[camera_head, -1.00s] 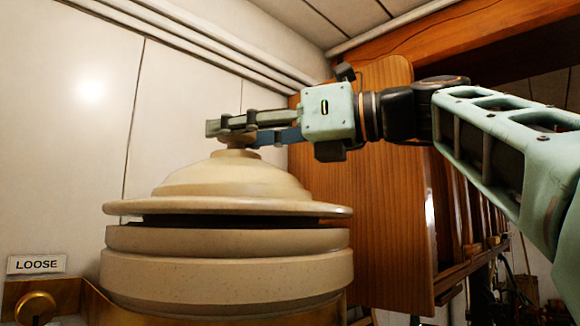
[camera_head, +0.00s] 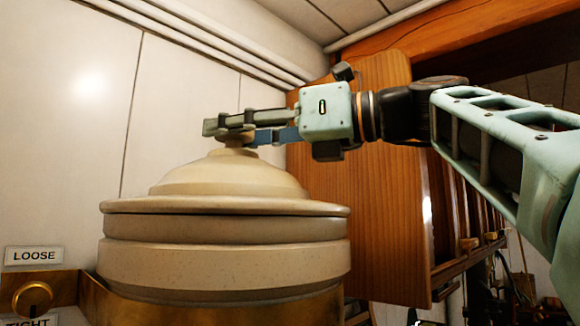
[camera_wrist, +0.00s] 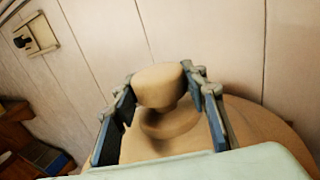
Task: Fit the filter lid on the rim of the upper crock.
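The filter lid (camera_head: 228,180) is a cream dome with a wide brim and a round knob on top. The brim looks about level. My gripper (camera_head: 236,131) reaches in from the right, its fingers closed on the lid's knob. In the wrist view the knob of the lid (camera_wrist: 158,86) sits between the two fingertips of my gripper (camera_wrist: 160,80). The far side of the rim is hidden.
A brass bracket (camera_head: 65,290) with a knob (camera_head: 33,298) and a "LOOSE" label (camera_head: 33,255) is at the lower left. A white panelled wall (camera_head: 60,130) stands behind. A wooden cabinet door (camera_head: 360,200) is close on the right, behind my gripper.

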